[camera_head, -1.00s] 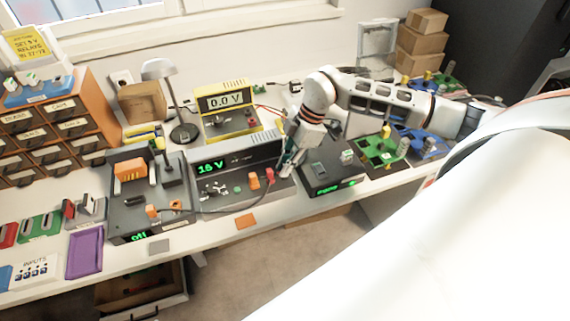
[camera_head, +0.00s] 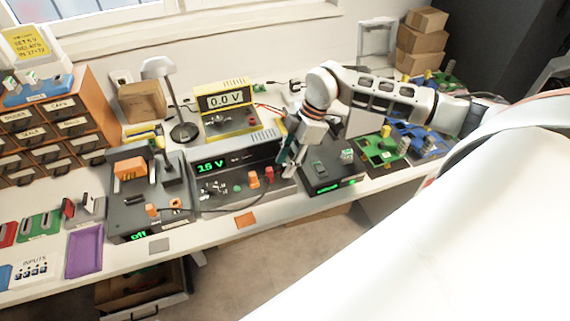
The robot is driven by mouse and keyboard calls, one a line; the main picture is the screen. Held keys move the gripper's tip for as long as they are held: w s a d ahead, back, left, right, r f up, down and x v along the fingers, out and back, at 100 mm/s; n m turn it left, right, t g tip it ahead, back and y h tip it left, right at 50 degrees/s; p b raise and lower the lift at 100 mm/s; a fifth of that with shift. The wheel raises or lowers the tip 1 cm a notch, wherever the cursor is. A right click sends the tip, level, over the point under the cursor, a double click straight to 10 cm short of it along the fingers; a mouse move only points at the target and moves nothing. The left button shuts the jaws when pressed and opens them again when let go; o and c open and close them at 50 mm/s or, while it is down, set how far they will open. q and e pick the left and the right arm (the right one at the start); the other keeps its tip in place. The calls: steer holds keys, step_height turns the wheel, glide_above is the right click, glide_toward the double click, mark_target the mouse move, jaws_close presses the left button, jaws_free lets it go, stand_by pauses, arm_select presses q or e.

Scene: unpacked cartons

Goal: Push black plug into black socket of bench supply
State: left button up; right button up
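The bench supply (camera_head: 236,158) is a grey box with a green display reading about 15 V, standing mid-bench. My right gripper (camera_head: 287,168) points down at the supply's right end, just right of the red plug. Its fingertips are small and partly merged with the background, so I cannot tell whether they hold anything. I cannot make out the black plug or the black socket. My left gripper is not in view.
A dark unit (camera_head: 332,163) stands right of the supply, and another (camera_head: 150,205) with a display reading "off" stands left. A yellow meter (camera_head: 226,102) reading 0.0 V is behind. A dark cable (camera_head: 220,208) runs along the front. Green boards (camera_head: 378,150) lie further right.

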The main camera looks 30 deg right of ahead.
steer(key=v, duration=1.1)
steer(key=shift+f, duration=0.1)
